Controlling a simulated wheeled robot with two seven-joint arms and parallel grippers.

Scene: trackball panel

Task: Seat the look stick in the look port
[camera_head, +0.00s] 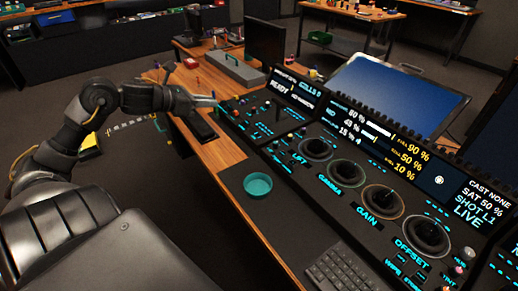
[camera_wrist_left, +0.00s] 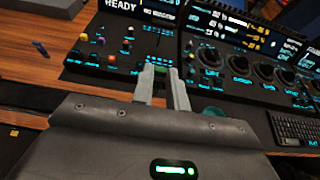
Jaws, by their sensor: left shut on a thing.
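My left gripper (camera_head: 213,102) reaches in from the left over the left end of the black trackball panel (camera_head: 250,118). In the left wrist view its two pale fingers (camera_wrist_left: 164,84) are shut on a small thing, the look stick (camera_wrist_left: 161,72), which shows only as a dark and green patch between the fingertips. Most of the stick is hidden by the fingers. The fingertips are over or close to the panel's left section; I cannot tell whether the stick touches it. The look port cannot be made out for sure. My right gripper is not in view.
Trackballs (camera_head: 317,149) and lit screens (camera_head: 380,135) fill the panel's right side. A small blue piece (camera_wrist_left: 40,47) lies on the wooden desk.

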